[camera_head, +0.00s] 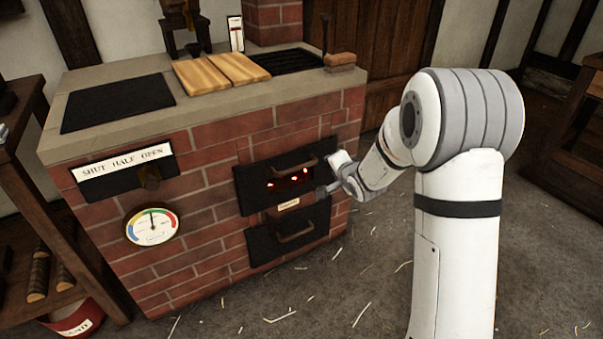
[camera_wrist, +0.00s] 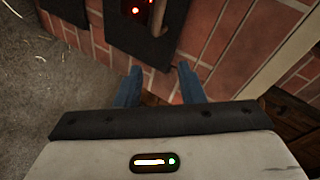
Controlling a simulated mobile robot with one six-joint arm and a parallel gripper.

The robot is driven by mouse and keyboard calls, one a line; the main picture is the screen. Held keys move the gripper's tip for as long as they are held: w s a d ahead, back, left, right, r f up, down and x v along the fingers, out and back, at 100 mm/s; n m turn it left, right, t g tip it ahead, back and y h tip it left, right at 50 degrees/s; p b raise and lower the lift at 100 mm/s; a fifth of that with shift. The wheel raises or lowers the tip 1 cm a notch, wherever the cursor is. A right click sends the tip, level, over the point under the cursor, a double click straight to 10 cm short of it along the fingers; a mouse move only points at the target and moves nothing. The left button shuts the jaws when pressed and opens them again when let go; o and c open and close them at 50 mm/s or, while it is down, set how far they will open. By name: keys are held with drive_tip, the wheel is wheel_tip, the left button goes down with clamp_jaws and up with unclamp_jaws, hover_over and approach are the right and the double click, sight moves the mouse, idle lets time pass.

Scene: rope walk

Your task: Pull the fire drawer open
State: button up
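The brick stove's front holds two black iron fronts, one above the other. The upper front (camera_head: 247,190) has a slot with glowing embers (camera_head: 296,181) and a curved handle (camera_head: 293,169). The lower front (camera_head: 262,246) has its own curved handle (camera_head: 295,233). Both look flush with the bricks. A small label (camera_head: 289,204) sits between them, too small to read. My gripper (camera_head: 328,189) is at the right edge of the upper front, apart from both handles. In the wrist view its blue fingers (camera_wrist: 158,88) are spread with nothing between them. An ember-lit black front (camera_wrist: 140,35) shows ahead.
The stove top (camera_head: 110,72) carries wooden boards (camera_head: 222,70) and a dark plate. A gauge (camera_head: 152,225) and a "SHUT HALF OPEN" plate (camera_head: 123,161) are on its front. A wooden rack stands left, a red bucket (camera_head: 78,321) below. The straw-strewn floor in front is clear.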

sight(300, 169)
drive_tip(key=w+a+f+y+b, duration=0.1)
drive_tip(key=w+a+f, duration=0.1)
drive_tip(key=w+a, duration=0.1)
drive_tip(key=w+a+f+m+y+b, duration=0.1)
drive_tip(key=w+a+f+b, duration=0.1)
drive_tip(key=w+a+f, duration=0.1)
drive_tip(key=w+a+f+m+t+y+b, duration=0.1)
drive_tip(key=w+a+f+y, duration=0.1)
drive_tip(key=w+a+f, duration=0.1)
drive_tip(key=shift+w+a+b, duration=0.1)
drive_tip(key=shift+a+b, duration=0.2)
drive_tip(key=shift+a, duration=0.55)
clamp_jaws()
